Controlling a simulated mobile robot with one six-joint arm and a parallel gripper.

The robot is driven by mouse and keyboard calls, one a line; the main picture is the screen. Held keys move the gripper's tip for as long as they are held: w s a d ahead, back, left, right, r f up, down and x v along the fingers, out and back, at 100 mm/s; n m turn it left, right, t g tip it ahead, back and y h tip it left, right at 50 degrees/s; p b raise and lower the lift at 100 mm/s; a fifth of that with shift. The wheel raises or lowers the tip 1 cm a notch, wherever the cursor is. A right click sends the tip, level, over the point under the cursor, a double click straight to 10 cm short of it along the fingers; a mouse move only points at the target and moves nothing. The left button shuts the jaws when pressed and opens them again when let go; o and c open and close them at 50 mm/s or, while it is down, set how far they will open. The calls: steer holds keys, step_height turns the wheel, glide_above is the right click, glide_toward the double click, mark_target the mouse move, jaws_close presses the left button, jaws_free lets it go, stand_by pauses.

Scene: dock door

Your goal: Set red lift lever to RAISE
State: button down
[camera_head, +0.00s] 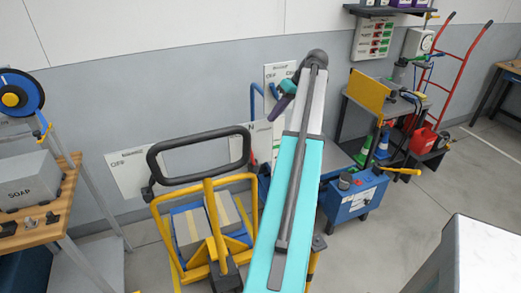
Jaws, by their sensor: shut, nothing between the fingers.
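I cannot make out a red lift lever or the word RAISE. White wall panels carry lettering: one at the left (124,178), partly behind a cart handle, and one in the middle (272,73) reading OFF, partly behind my arm. Another white panel (262,134) lies lower, also partly covered by the cart handle and my arm. My arm reaches up across the middle of the view. My gripper (277,108), small and dark, appears shut and empty just left of the arm's upper end, in front of the middle panels. Its contact with anything cannot be told.
A yellow cart (163,225) with boxes stands front left, its black handle raised. A blue box (353,201) stands right of my arm. A wooden workbench (66,190) is at the left. A red hand truck (456,72) leans at the back right. Floor at the right is partly clear.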

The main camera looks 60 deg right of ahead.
steer(key=shift+s+d+f+b, duration=0.25)
steer(key=shift+s+f, duration=0.1)
steer(key=shift+s, duration=0.2)
steer(key=shift+s+d+f+b, duration=0.2)
steer(key=shift+s+d+f, duration=0.1)
steer(key=shift+s, duration=0.2)
steer(key=shift+a, duration=0.1)
steer(key=p+x, duration=0.3)
steer(key=x, duration=0.7)
steer(key=shift+w+f, duration=0.1)
steer(key=shift+w+a+f+p, duration=0.1)
steer(key=shift+w+a+p, duration=0.1)
steer(key=shift+a, duration=0.25)
steer(key=shift+w+a+f+p, duration=0.1)
steer(key=shift+w+a+p, duration=0.05)
steer(key=shift+a, duration=0.25)
steer(key=shift+w+a+f+p, duration=0.25)
steer(key=shift+w+a+p, duration=0.15)
steer(key=shift+a, duration=0.35)
steer(key=shift+w, duration=0.1)
